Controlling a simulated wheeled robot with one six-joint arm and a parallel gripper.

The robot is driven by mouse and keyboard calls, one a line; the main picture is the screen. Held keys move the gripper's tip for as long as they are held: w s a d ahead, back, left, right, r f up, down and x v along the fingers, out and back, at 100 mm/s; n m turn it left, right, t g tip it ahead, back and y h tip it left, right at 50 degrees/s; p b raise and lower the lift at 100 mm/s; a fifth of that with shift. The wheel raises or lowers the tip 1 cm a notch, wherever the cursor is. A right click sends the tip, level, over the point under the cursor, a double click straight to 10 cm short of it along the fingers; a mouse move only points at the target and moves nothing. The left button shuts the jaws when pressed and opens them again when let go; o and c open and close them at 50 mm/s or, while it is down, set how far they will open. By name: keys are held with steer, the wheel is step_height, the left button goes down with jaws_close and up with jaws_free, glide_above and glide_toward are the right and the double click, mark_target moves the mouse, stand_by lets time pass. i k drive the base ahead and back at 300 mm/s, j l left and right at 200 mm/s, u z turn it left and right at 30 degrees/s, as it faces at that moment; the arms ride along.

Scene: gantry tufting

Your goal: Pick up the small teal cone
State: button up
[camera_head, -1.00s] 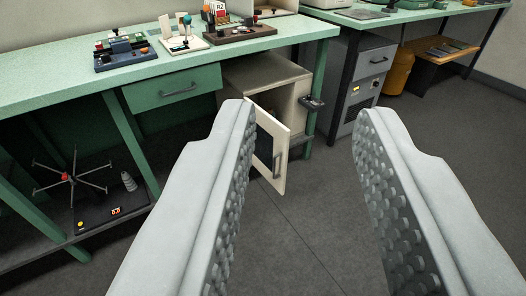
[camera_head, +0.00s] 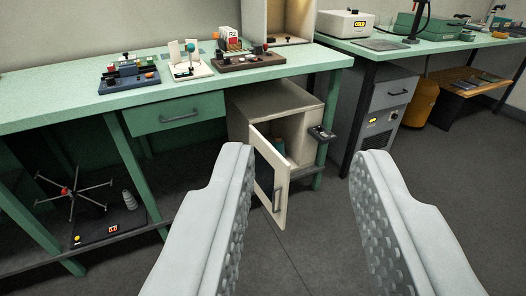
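My gripper (camera_head: 302,172) is open and empty, its two grey studded fingers wide apart in the foreground. Beyond it, a cream cabinet (camera_head: 246,102) under the green bench has its door (camera_head: 266,178) standing open. Inside the cabinet a small teal thing (camera_head: 279,147) shows partly behind the door. It may be the teal cone, but its shape is too small and too hidden to tell. A grey cone-like piece (camera_head: 130,201) stands on a black scale at the lower left.
The green bench (camera_head: 60,118) holds several small devices, with a drawer (camera_head: 174,115) below its top. A small dark ledge (camera_head: 322,133) juts out beside the cabinet. A grey unit (camera_head: 379,125) stands to the right. The dark floor (camera_head: 325,225) in front is clear.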

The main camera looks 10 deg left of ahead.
mark_target(278, 143)
steer(key=i+l+u, duration=0.15)
steer(key=l, duration=0.3)
steer(key=i+l+u, duration=0.2)
steer(key=l, duration=0.25)
steer(key=l+u, duration=0.15)
steer(key=l, duration=0.35)
